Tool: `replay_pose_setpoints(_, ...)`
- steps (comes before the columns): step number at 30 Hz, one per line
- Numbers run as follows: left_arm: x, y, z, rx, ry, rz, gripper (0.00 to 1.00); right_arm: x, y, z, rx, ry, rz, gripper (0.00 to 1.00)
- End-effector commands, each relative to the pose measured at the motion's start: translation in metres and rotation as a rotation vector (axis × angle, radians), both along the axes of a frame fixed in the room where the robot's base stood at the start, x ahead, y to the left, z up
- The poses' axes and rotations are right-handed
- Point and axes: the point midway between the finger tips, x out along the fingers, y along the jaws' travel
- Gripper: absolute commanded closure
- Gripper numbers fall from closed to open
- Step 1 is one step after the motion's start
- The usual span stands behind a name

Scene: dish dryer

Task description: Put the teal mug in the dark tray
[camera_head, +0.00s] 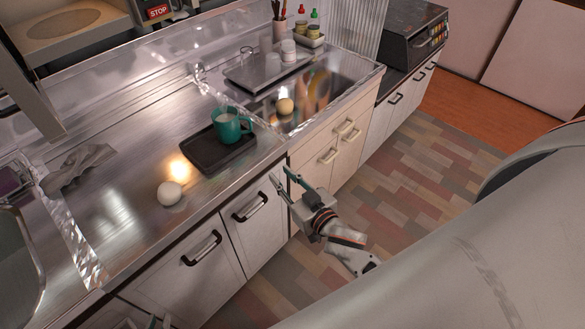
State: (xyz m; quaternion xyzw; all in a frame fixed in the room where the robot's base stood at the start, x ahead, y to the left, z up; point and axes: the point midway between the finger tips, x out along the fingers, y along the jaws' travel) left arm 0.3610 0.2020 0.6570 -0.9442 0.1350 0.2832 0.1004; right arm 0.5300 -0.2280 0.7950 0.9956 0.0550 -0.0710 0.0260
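The teal mug (228,127) stands upright on the dark tray (205,162), toward the tray's back right part. Its inside looks pale, and its handle points right. The tray lies on the steel counter near the front edge. My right gripper (280,175) is open and empty, in front of the cabinet doors, to the right of and below the tray, apart from the mug. Only a small part of my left gripper (147,322) shows at the bottom edge; its fingers are cut off.
A grey cloth (80,166) lies at left. A drying tray (250,77) with glasses stands behind. Cabinet handles (250,207) stick out below the counter.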

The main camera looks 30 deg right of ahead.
Motion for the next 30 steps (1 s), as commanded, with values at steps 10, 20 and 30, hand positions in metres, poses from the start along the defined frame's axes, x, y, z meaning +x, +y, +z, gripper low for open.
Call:
replay_pose_setpoints(10, 0.000, 0.000, 0.000, 0.000, 0.000, 0.000, 0.84, -0.155, 0.022, -0.131, -0.153, 0.402, 0.143, 0.77)
replay_pose_setpoints(20, 0.000, 0.000, 0.000, 0.000, 0.001, 0.000, 0.84, -0.169, 0.026, -0.139, -0.165, 0.432, 0.167, 0.77)
replay_pose_setpoints(30, 0.000, 0.000, -0.001, 0.000, 0.001, 0.001, 0.84, -0.169, 0.026, -0.139, -0.164, 0.431, 0.166, 0.77)
